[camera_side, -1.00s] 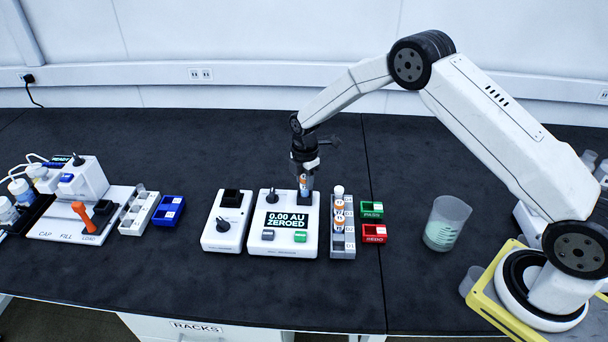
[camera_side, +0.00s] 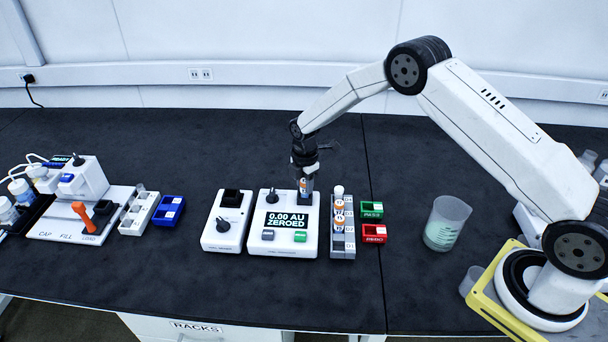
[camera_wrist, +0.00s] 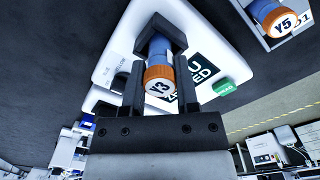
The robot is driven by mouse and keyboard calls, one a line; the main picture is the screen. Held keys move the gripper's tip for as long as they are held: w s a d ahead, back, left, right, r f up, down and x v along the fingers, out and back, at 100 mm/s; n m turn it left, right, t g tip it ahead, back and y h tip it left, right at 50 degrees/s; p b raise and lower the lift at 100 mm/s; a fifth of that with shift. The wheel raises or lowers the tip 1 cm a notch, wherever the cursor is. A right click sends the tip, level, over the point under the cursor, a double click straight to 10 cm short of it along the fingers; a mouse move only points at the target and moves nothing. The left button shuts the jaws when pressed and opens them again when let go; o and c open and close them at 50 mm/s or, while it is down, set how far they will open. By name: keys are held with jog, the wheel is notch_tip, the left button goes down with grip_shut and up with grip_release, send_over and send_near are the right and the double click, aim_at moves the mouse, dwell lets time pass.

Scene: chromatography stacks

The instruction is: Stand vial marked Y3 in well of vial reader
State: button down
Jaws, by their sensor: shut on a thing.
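The vial marked Y3 (camera_wrist: 160,82) has an orange cap and a blue body. My gripper (camera_side: 304,178) is shut on it; the vial (camera_side: 304,188) also shows between the fingers in the side view. It hangs over the back right part of the vial reader (camera_side: 262,238), a white box whose display reads "0.00 AU ZEROED". The reader also shows behind the vial in the wrist view (camera_wrist: 120,55). The reader's well is hidden by the vial and fingers, so I cannot tell whether the vial's bottom is inside it.
A grey rack (camera_side: 343,250) with several capped vials stands close to the reader's right, one marked Y5 (camera_wrist: 284,23). Green (camera_side: 371,209) and red (camera_side: 373,233) trays lie beyond it. Another white device (camera_side: 223,237) stands at the left. A beaker (camera_side: 446,222) stands farther right.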

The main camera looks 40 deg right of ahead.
jog(key=shift+f, duration=0.3)
dwell(0.4)
jog(key=shift+c, duration=1.4)
grip_release()
jog(key=shift+r, duration=0.2)
jog(key=shift+r, duration=3.85)
